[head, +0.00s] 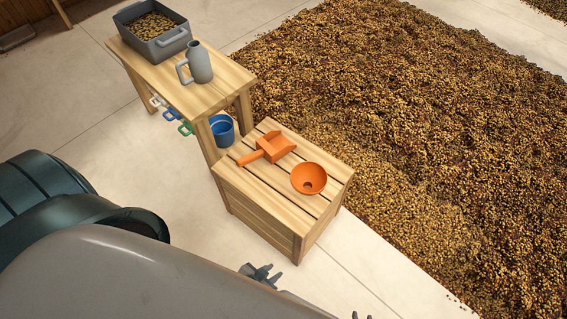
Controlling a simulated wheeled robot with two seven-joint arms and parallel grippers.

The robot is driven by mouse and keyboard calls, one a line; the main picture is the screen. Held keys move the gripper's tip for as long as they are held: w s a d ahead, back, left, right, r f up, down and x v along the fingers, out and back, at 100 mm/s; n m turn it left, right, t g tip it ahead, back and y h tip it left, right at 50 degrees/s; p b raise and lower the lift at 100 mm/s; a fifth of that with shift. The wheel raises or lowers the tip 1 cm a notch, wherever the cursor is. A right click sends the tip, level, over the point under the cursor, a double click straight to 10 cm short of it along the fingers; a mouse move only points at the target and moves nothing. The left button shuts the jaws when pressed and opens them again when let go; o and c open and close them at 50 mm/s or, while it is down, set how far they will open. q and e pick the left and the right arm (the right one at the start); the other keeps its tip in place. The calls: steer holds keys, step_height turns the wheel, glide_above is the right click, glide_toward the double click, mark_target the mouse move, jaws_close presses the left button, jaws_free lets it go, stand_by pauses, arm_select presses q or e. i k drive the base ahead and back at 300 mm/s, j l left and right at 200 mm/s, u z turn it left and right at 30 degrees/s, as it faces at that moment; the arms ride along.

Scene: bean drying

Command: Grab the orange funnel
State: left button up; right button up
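The orange funnel (309,178) lies wide mouth up on the slatted top of a wooden crate (265,205), near its right corner. Its dark hole shows inside the bowl. My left gripper (262,272) is low in the picture, in front of the crate and apart from the funnel. Its fingers look spread with nothing between them.
An orange scoop (267,148) lies beside the funnel. A blue bucket (222,131) stands behind the crate. A wooden table (220,80) holds a grey jug (199,64) and a grey bin (151,47) of beans. Beans (400,120) cover the floor at right.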

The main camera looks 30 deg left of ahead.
mark_target(307, 178)
steer(key=i+l+u, duration=0.15)
steer(key=l+u, duration=0.5)
steer(key=i+l+u, duration=0.1)
steer(key=l+u, duration=0.2)
steer(key=l, duration=0.25)
